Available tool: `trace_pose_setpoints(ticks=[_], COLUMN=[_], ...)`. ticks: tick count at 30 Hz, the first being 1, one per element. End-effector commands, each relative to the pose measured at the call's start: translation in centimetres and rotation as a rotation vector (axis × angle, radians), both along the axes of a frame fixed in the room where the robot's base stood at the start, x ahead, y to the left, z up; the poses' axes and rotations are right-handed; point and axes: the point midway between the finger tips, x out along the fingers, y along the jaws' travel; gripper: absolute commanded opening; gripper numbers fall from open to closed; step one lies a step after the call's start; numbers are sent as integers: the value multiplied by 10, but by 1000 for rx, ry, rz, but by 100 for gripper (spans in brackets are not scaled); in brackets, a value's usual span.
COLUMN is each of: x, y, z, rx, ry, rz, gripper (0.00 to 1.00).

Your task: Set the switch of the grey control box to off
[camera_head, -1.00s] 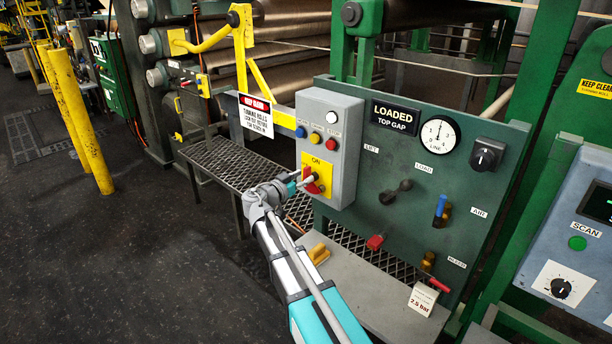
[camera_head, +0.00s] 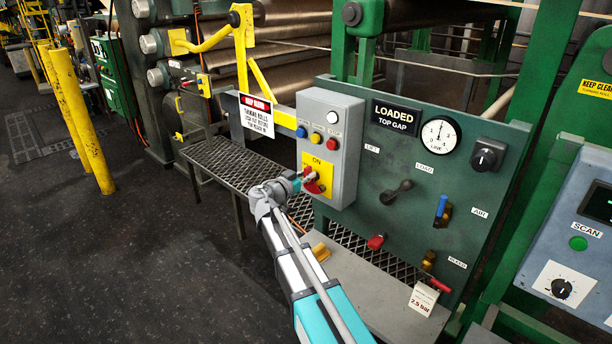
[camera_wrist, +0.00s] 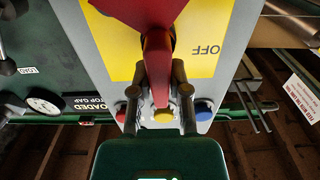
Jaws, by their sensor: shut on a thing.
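The grey control box (camera_head: 345,115) stands at the left end of the green panel. On its yellow plate (camera_head: 327,165), "ON" shows at the top, above the red switch (camera_head: 313,187). My gripper (camera_head: 307,182) is at the switch and partly covers it. In the wrist view the red switch handle (camera_wrist: 157,55) lies between the two fingers of my gripper (camera_wrist: 158,85), which are shut on it. The handle runs down the picture, toward the box's buttons. The "OFF" lettering (camera_wrist: 207,49) is on the yellow plate to the right of the handle. "ON" is not visible there.
A warning sign (camera_head: 256,115) hangs left of the box. The green panel (camera_head: 420,160) with a black lever (camera_head: 397,192) and a gauge (camera_head: 440,134) is to the right. A mesh shelf (camera_head: 215,165) runs below.

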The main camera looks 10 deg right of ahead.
Motion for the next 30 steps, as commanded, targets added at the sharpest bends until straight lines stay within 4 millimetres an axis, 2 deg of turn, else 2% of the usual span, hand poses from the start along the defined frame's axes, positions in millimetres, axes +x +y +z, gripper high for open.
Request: trace_pose_setpoints(ticks=[1,2,6,14,30], x=[-1,1,-1,1,9], y=[-1,8,-1,-3,1], z=[0,0,0,0,-4], rx=[0,0,-1,-34,-263], ry=[0,0,3,46,365], rz=[-2,-3,-4,-7,-10], gripper=[0,0,0,0,0])
